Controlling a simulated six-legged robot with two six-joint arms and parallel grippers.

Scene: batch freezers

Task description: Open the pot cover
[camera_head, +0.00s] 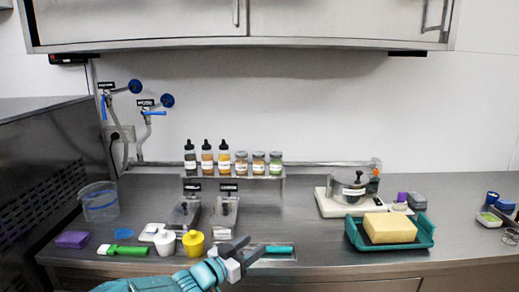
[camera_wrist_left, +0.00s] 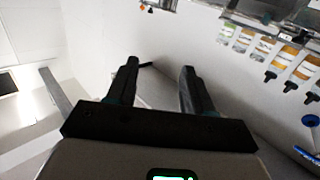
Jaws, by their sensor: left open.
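The pot (camera_head: 348,192) is a small steel vessel on a white base at the back right of the counter. Its cover (camera_head: 351,182), with a dark knob on top, sits on it. My left gripper (camera_head: 248,250) is at the front middle of the counter, to the left of the pot and nearer to me, apart from it. Its jaws are open with nothing between them. In the left wrist view my left gripper (camera_wrist_left: 160,80) also shows two dark fingers spread apart, and the pot cannot be made out there. My right gripper is not in view.
A teal tray (camera_head: 424,238) with a yellow block (camera_head: 390,228) stands in front of the pot. A shelf (camera_head: 232,178) holds several bottles and jars. A green-handled brush (camera_head: 122,250), a yellow container (camera_head: 193,243) and a clear tub (camera_head: 99,202) are at left. Cabinets (camera_head: 340,22) hang above.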

